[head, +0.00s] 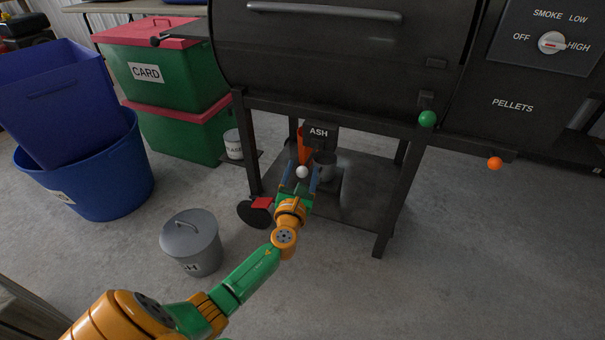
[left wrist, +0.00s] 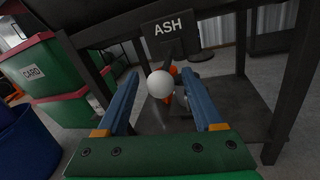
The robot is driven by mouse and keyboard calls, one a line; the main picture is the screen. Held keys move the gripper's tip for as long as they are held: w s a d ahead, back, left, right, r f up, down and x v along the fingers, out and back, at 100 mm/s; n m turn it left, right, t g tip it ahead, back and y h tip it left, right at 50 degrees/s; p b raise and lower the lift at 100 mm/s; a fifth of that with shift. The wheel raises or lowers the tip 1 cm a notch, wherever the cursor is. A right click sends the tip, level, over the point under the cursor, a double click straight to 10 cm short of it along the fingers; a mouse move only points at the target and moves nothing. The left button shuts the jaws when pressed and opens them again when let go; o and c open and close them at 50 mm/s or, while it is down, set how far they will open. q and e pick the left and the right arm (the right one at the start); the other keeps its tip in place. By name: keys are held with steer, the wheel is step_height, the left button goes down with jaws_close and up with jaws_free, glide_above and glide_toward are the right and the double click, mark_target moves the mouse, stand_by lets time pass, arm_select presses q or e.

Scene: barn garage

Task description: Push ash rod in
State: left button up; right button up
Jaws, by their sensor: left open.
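The ash rod shows as a white ball knob (head: 302,172) below the ASH plate (head: 319,133) under the grill; the knob is also large in the left wrist view (left wrist: 160,84). Its shaft is mostly hidden behind the knob. My left gripper (head: 301,177) is open, its two blue fingers pointing toward the grill. In the left wrist view the knob appears between the fingers (left wrist: 157,78), with a visible gap on each side. I cannot tell whether it lies fully within their reach. My right gripper is not in view.
The grill's legs and lower shelf (head: 365,200) surround the space near the knob. A grey cup (head: 325,163) and an orange object (head: 304,147) are behind it. A lidded grey bin (head: 190,243) stands on the floor. Green (head: 427,118) and orange (head: 494,163) knobs are to the right.

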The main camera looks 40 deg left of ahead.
arm_select(q)
jaws_close()
stand_by(1.3)
